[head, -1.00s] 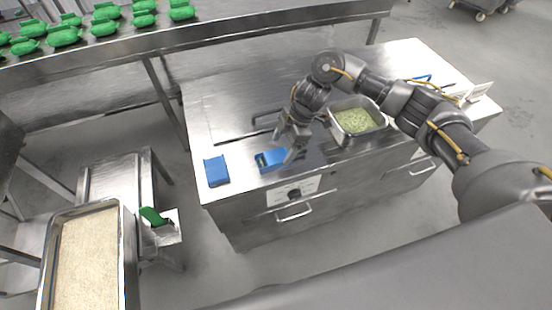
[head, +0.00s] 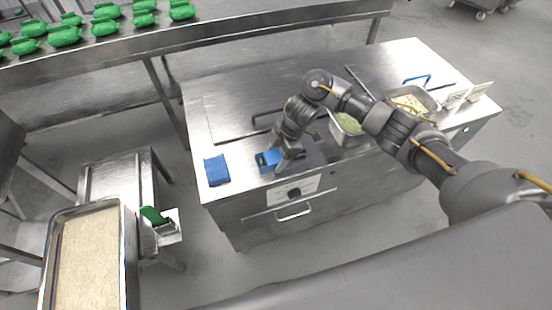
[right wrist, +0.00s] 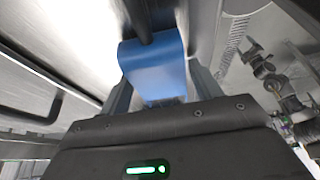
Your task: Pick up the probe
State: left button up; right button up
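A blue device with a small greenish display (head: 266,161), which looks like the probe, lies near the front edge of the steel counter (head: 235,110). My right gripper (head: 284,168) is low over the counter at the device's right end and covers part of it. In the right wrist view a blue body (right wrist: 155,68) with a dark rod above it lies between the two fingers of my right gripper (right wrist: 163,88). The fingers stand apart on either side, and I see no clear grip on it. My left gripper is not in view.
A flat blue block (head: 217,170) lies left of the device. A pan of green food (head: 349,122) and a pan of pale food (head: 410,99) stand right, partly behind my arm. A rice tray (head: 122,255) is at lower left.

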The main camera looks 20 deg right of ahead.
jog(key=c, duration=0.7)
jog(key=shift+w+r, duration=0.1)
jog(key=shift+r, duration=0.4)
notch_tip(320, 180, up, 3)
jog(key=shift+f+p, duration=0.2)
jog(key=shift+p, duration=0.15)
jog(key=s+r+b, duration=0.1)
jog(key=s+r, duration=0.8)
jog(key=s, duration=0.5)
jog(key=r+p, duration=0.6)
jog(key=shift+s+a+r+p, duration=0.1)
jog(key=shift+a+r+p, duration=0.1)
jog(key=shift+a+p, duration=0.1)
